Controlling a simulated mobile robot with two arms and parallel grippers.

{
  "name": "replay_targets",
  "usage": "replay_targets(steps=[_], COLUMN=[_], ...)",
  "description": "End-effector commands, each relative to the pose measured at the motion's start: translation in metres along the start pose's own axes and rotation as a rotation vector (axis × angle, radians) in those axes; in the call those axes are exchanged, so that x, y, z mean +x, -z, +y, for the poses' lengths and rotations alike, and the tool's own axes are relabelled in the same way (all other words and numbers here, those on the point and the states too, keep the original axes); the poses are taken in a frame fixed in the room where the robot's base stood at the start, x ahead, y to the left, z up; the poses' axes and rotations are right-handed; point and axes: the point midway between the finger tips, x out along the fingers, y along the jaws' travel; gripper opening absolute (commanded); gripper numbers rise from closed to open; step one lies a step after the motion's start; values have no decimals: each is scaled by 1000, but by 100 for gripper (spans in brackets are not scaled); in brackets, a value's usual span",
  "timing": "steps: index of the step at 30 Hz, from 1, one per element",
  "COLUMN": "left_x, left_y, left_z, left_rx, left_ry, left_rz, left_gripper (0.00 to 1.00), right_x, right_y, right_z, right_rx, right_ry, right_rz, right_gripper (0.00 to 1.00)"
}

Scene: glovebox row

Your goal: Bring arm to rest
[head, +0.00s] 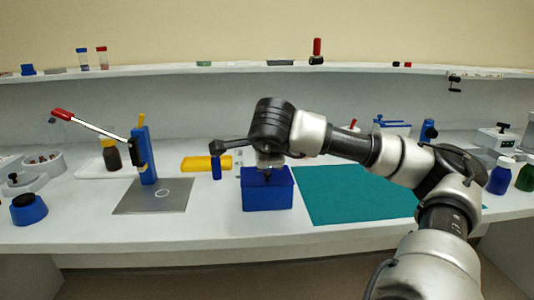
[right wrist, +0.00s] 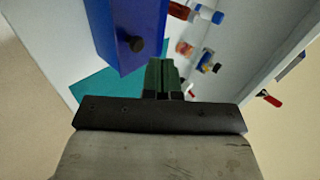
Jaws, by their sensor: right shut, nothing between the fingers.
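My right arm reaches in from the lower right, and its wrist is above the blue box (head: 267,196). My right gripper (head: 269,167) points down just over the top of the box. In the right wrist view my right gripper (right wrist: 164,76) has its dark green fingers together, with nothing between them. The blue box (right wrist: 118,22) with a black knob (right wrist: 136,44) shows close beside the fingers there. I cannot tell whether the fingers touch the box. My left gripper is not in view.
A teal mat (head: 350,193) lies right of the box, partly under my arm. A blue press with a red-tipped lever (head: 145,155) stands on a grey plate (head: 130,203) at left. Bottles (head: 501,176) stand at far right. A shelf (head: 230,68) runs along the back.

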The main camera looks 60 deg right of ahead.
Motion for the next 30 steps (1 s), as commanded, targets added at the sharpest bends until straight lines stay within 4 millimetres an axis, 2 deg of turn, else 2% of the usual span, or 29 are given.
replay_targets(steps=[1,6,12,18,25,28,30], left_x=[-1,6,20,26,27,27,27], left_y=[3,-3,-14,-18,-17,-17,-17], left_z=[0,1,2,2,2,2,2], left_rx=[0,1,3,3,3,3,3], left_ry=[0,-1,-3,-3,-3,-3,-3], left_rz=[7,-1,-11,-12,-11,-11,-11], left_gripper=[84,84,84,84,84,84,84], right_x=[-14,-51,-78,-85,-83,-76,-71], right_y=[-1,-2,-2,-2,-7,-30,-59], right_z=[6,19,30,34,38,56,80], right_rx=[-7,-6,-6,-4,-11,-37,-60], right_ry=[6,4,2,1,-14,-86,-184], right_rz=[-4,-5,-5,-3,-24,-126,-259], right_gripper=[0,0,0,0,0,0,0])
